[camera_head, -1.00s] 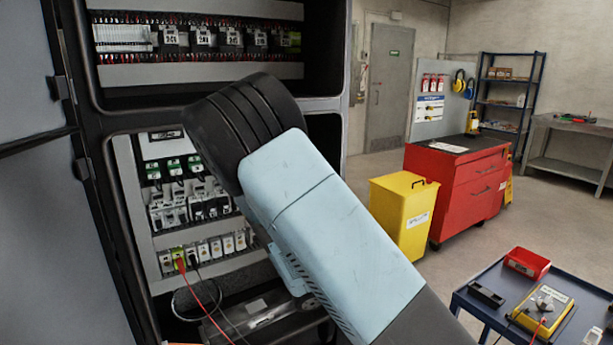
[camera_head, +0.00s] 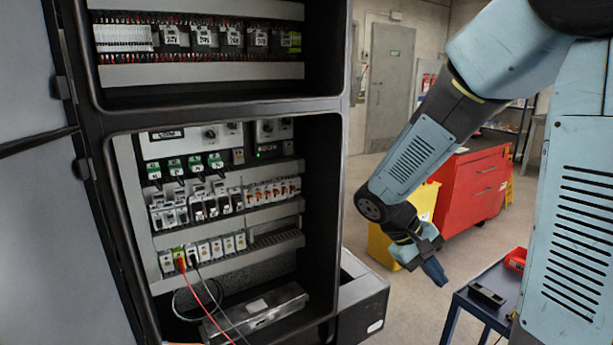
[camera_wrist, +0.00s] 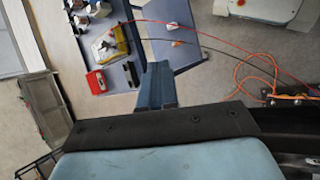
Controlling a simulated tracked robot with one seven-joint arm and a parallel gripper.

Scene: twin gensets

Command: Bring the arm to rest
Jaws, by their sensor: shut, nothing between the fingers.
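My gripper (camera_head: 434,270) hangs in the air to the right of the open cabinet, in front of the yellow bin and above the floor. Its blue fingers are together with nothing between them. The shut fingers also show in the wrist view (camera_wrist: 156,88), pointing toward the blue cart. My arm comes in from the upper right and bends down to the gripper, apart from the cabinet.
The open cabinet (camera_head: 343,130) stands at left, with red and black leads plugged into its lower bay. A yellow bin (camera_head: 424,203), a red tool chest (camera_head: 470,185) and a blue cart (camera_wrist: 192,52) stand at right. Orange cable (camera_wrist: 262,75) lies at right in the wrist view.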

